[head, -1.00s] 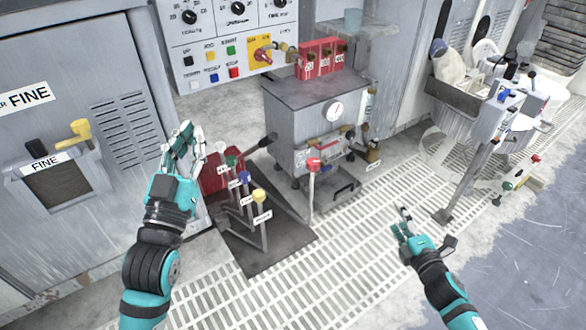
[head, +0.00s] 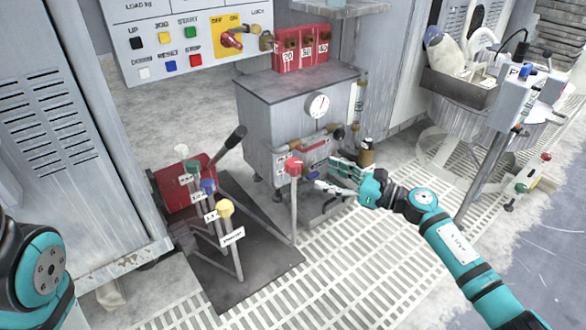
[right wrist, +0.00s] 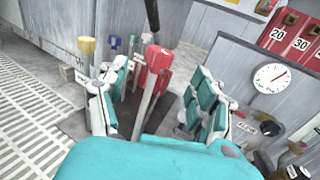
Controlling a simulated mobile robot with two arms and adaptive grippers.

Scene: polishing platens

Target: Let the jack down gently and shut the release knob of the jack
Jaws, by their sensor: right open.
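My right gripper (head: 328,176) is open in front of the grey gauge cabinet, just right of a red-headed post (head: 292,167). In the right wrist view the red head (right wrist: 155,62) shows between the spread fingers, beyond them; I see no grip on it. A red unit with a black handle (head: 192,185), perhaps the jack, stands on a dark plate behind several colour-topped levers. I cannot tell which knob is the release knob; the labels there are too small to read. Only part of my left arm shows at the lower left; its gripper is out of view.
The grey cabinet (head: 290,105) carries a round gauge (head: 318,105) and red numbered blocks (head: 302,48). Levers with yellow (head: 226,208) and blue tops stand left of the red post. A button panel (head: 185,45) is behind. The grated floor (head: 370,255) in front is open.

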